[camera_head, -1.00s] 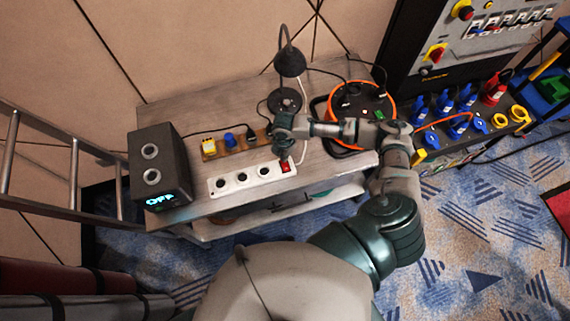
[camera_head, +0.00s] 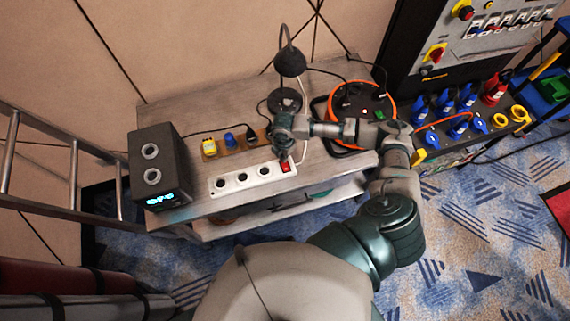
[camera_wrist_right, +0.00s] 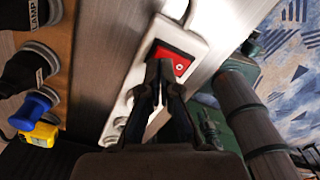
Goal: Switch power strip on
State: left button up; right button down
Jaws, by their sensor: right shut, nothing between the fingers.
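The white power strip (camera_head: 252,181) lies on the front edge of the grey wooden table, with several dark sockets along it. Its red switch (camera_head: 286,167) is at its right end and also shows in the right wrist view (camera_wrist_right: 181,60). My right gripper (camera_head: 284,157) is shut and empty, pointing down at the switch. In the right wrist view its fingertips (camera_wrist_right: 164,69) overlap the red rocker and seem to touch it; they hide part of it. A dark box (camera_head: 160,165) at the left has a lit blue display (camera_head: 160,198) with blurred text. My left gripper is not in view.
A brown strip (camera_head: 239,150) with yellow, blue and black plugs lies just behind. A black lamp (camera_head: 290,64) and an orange-rimmed cable reel (camera_head: 393,97) stand near my right arm. A ladder (camera_head: 74,175) is at the left.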

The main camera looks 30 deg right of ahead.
jog(key=shift+f+b, duration=0.4)
jog(key=shift+f, duration=0.65)
dwell(0.4)
notch_tip(320, 180, up, 7)
jog(key=p, duration=0.8)
jog(key=shift+r, duration=0.1)
dwell(0.3)
